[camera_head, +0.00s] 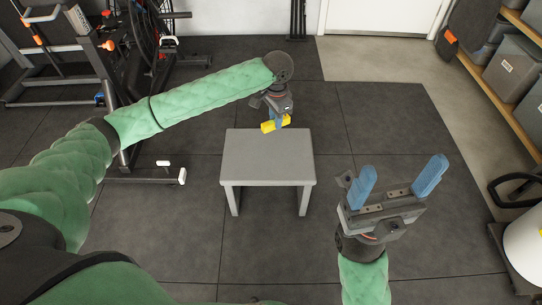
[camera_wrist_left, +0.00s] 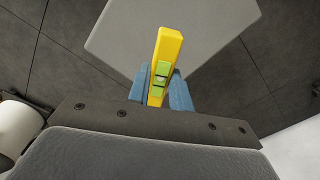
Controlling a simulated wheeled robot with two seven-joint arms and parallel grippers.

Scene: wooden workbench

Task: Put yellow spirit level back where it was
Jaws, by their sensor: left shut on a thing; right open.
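The yellow spirit level (camera_head: 268,126) is held by my left gripper (camera_head: 279,121) near the back edge of the small grey table (camera_head: 267,158), above its top. In the left wrist view the level (camera_wrist_left: 168,48) stands between the blue fingers (camera_wrist_left: 162,92), with its green vial part facing the camera and its yellow end pointing toward the grey table top (camera_wrist_left: 205,25). The left gripper is shut on it. My right gripper (camera_head: 398,182) is open and empty, at the right, with its blue fingers wide apart. The visible table top is bare.
Gym equipment (camera_head: 125,75) stands at the left and back left. Shelves with grey bins (camera_head: 510,68) line the right side. A white round object (camera_head: 525,243) stands at the lower right. The dark tiled floor around the table is mostly clear.

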